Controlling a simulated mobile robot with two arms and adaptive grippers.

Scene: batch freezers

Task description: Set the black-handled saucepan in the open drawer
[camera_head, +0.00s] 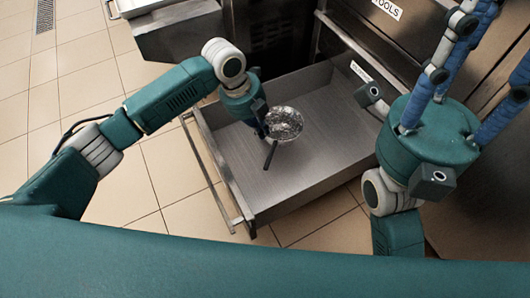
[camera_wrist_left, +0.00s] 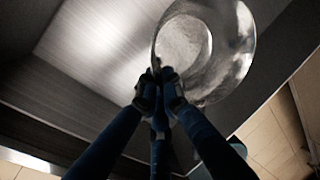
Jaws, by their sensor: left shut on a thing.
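The saucepan (camera_head: 284,123) is a small round metal pan with a black handle (camera_head: 270,154), seen over the open drawer (camera_head: 308,188). My left gripper (camera_head: 264,130) is at the pan's near-left side and is shut on it. In the left wrist view the gripper (camera_wrist_left: 160,82) meets the rim of the saucepan (camera_wrist_left: 222,62), and the pan looks tilted there. I cannot tell whether the pan touches the drawer floor. The drawer is a wide, shallow steel one, pulled out, with nothing else seen inside. My right gripper's fingers (camera_head: 470,70) point up at the right, their tips partly cut off.
The drawer's front bar handle (camera_head: 212,178) runs along its left side. A steel cabinet with a "TOOLS" label (camera_head: 386,8) stands behind. Another steel unit (camera_head: 180,30) is at the upper left. Tiled floor (camera_head: 150,170) lies to the left and below.

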